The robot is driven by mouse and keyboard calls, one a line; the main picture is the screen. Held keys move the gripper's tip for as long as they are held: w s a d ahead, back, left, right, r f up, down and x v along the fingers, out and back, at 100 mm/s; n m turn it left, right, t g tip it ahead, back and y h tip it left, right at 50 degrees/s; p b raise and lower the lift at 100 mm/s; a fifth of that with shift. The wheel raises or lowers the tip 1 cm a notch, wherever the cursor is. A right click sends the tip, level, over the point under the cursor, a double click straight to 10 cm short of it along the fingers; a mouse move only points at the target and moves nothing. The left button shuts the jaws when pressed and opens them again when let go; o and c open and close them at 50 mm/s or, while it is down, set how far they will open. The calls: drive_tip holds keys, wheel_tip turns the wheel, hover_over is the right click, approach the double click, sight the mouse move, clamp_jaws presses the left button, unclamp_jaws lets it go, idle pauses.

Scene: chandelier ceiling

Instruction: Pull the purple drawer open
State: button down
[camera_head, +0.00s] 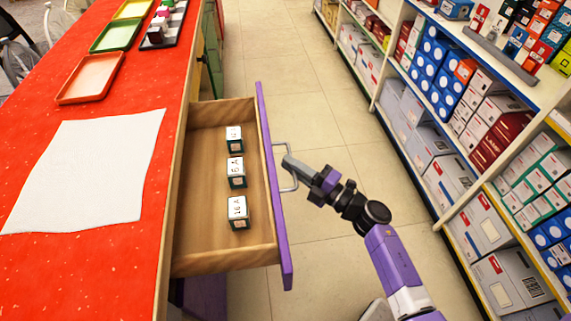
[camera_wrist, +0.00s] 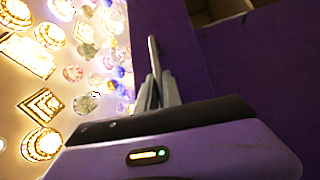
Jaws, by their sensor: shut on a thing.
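The purple drawer (camera_head: 273,194) stands well out from the counter in the head view, with its wooden inside showing. Several small white-topped, dark-sided blocks (camera_head: 236,172) stand in a row in it. A grey bar handle (camera_head: 287,167) is on the outer side of the purple front. My gripper (camera_head: 288,163) reaches the handle from the right and is shut on it. In the wrist view my gripper's fingers (camera_wrist: 158,92) close around the handle bar (camera_wrist: 153,52), beside the purple drawer front (camera_wrist: 222,75).
The red counter top (camera_head: 90,195) holds a white sheet (camera_head: 85,170), an orange tray (camera_head: 91,78) and a green tray (camera_head: 115,36). Stocked shelves (camera_head: 440,150) line the right side. The tiled aisle floor (camera_head: 300,95) between is clear.

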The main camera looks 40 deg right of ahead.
drive_tip(key=shift+f, duration=0.1)
drive_tip(key=c, duration=1.5)
unclamp_jaws()
drive_tip(key=shift+s+d+f, duration=0.15)
drive_tip(key=shift+s+d, duration=0.05)
drive_tip(key=shift+s, duration=1.1)
drive_tip(key=shift+s+d+f, duration=0.15)
drive_tip(key=shift+s, duration=1.1)
drive_tip(key=shift+s+d+f, duration=0.15)
drive_tip(key=shift+s+d, duration=0.05)
drive_tip(key=shift+s, duration=1.1)
drive_tip(key=s+a+r+m+t+h+p, duration=0.15)
drive_tip(key=s+r+m+h, duration=0.3)
drive_tip(key=r+m, duration=0.45)
drive_tip(key=s+a+r+m+g+p, duration=0.2)
drive_tip(key=s+a+r+m+p, duration=0.1)
drive_tip(key=s+a+r, duration=0.1)
drive_tip(key=s+a+r+m+g+y+p, duration=0.1)
drive_tip(key=s+a+r+m+g+p, duration=0.1)
drive_tip(key=s+a, duration=0.5)
drive_tip(key=s+a+r+m+g+p, duration=0.2)
drive_tip(key=s+a+r+m+p, duration=0.2)
drive_tip(key=s, duration=0.3)
drive_tip(key=shift+s+a+r+y, duration=0.2)
drive_tip(key=shift+a+r+y, duration=0.15)
drive_tip(key=shift+a+r, duration=0.5)
